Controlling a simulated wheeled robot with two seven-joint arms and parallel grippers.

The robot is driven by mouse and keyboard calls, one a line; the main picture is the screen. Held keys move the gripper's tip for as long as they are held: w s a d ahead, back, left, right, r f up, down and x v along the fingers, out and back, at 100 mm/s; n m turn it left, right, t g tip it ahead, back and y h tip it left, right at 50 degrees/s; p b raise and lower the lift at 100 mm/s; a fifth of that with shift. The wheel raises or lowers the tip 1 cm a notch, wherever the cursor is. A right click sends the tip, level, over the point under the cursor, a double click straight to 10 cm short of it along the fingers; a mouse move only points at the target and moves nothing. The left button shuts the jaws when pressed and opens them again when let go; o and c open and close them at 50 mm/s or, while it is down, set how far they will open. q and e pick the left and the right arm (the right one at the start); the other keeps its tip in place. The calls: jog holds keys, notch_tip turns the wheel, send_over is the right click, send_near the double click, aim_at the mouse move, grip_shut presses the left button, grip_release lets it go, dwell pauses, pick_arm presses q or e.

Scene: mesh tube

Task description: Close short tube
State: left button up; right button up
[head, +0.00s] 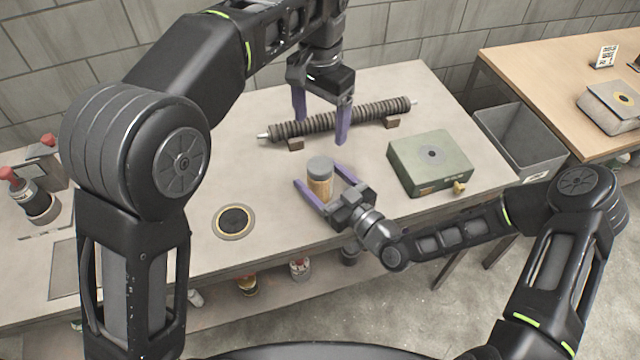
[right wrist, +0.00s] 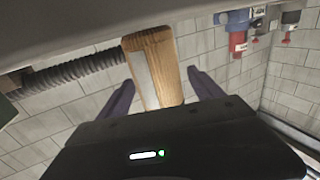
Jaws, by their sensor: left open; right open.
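In the right wrist view the tube (right wrist: 165,65) shows wood-brown with a pale strip, between the fingers. My right gripper (head: 319,177) is open, with one purple finger on either side of the tube; I cannot tell whether either finger touches it.
A long dark ribbed tube (head: 365,115) rests on small brown blocks at the back. A green box (head: 430,162) stands at the right. A round dark disc with a yellow rim (head: 233,221) lies left. A grey bin (head: 518,140) stands beyond the table's right edge.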

aim_at(328, 186)
jog(key=b+v, duration=0.2)
jog(key=v, duration=0.5)
jog(key=shift+f, duration=0.1)
jog(key=shift+s+d, duration=0.25)
jog(key=shift+s, duration=0.05)
dwell(0.4)
